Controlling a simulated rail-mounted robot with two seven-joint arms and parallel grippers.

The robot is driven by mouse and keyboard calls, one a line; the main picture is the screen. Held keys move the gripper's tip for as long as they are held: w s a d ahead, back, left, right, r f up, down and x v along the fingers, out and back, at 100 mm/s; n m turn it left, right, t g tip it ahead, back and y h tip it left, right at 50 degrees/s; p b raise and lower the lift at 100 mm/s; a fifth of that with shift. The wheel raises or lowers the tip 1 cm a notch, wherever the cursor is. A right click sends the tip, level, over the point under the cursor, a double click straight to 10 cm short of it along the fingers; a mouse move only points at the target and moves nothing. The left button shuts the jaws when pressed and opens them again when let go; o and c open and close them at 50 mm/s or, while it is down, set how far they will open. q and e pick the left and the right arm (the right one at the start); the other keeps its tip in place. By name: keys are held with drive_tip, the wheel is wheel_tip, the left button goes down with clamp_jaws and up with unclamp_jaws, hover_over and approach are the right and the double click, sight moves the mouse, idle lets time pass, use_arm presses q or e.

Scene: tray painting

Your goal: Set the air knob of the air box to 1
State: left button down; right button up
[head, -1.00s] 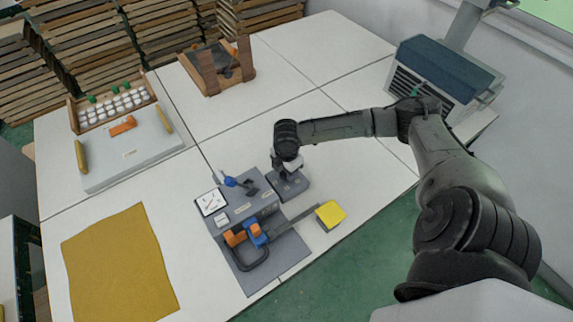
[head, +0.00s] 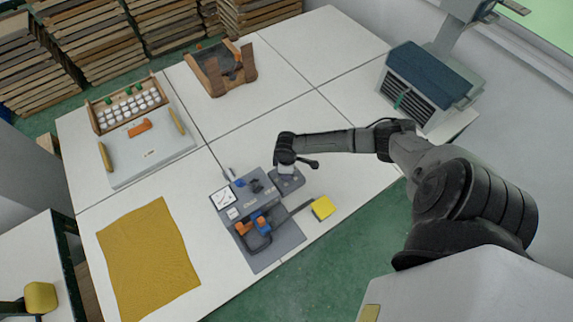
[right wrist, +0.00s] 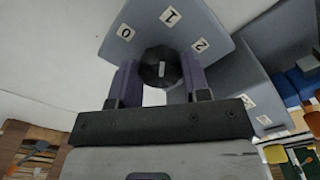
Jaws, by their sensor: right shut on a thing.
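My right gripper (head: 286,172) is over that part, pointing down. In the right wrist view, the dark round air knob (right wrist: 160,70) sits between the fingers of my right gripper (right wrist: 158,82), which is shut on it. The knob has a short white mark, standing nearly upright in the picture. Around it are labels 0 (right wrist: 125,32), 1 (right wrist: 170,16) and 2 (right wrist: 201,45). The mark points roughly toward the 1. My left gripper is not in view.
A yellow pad (head: 323,208) lies right of the box. A mustard cloth (head: 148,258) lies at the left front.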

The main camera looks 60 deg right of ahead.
drive_tip(key=shift+r+m+p, duration=0.1)
drive_tip(key=shift+m+p, duration=0.45)
drive_tip(key=shift+m, duration=0.05)
drive_tip(key=o, duration=0.9)
drive_tip(key=shift+o, duration=0.2)
wheel_tip(320, 180, up, 14)
drive_tip(key=p, duration=0.1)
drive_tip(key=shift+f, duration=0.2)
idle(0.4)
